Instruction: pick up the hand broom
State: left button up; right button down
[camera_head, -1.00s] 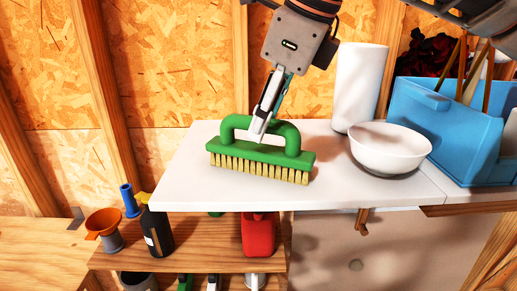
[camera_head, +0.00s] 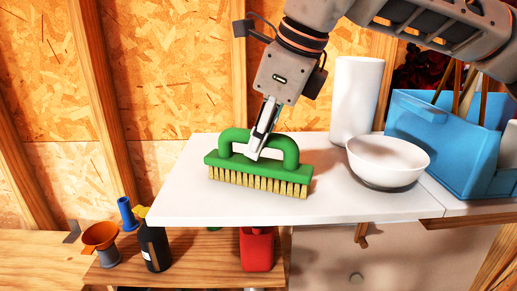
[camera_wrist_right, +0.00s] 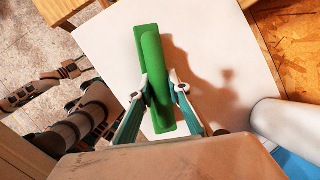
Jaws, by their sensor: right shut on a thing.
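The hand broom is a green brush (camera_head: 258,172) with a looped green handle and pale yellow bristles. In the head view it is over the left part of the white worktop, bristles down and slightly tilted. My right gripper (camera_head: 254,156) comes down from above with its fingers at the middle of the handle. The right wrist view shows the green handle (camera_wrist_right: 156,85) between the two fingers of the gripper (camera_wrist_right: 162,88), which is shut on it. The brush casts a shadow on the worktop. My left gripper is not in the head view.
A white bowl (camera_head: 387,163) and a white cylinder (camera_head: 356,102) stand right of the broom. A blue tool caddy (camera_head: 440,145) is farther right. Below the worktop (camera_head: 200,208), a shelf holds an orange funnel (camera_head: 100,236), a black bottle (camera_head: 155,245) and a red container (camera_head: 256,249).

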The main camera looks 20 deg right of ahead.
notch_tip(320, 180, up, 20)
jog(key=p, duration=0.2)
jog(key=shift+p, duration=0.4)
jog(key=c, duration=2.8)
grip_release()
grip_shut()
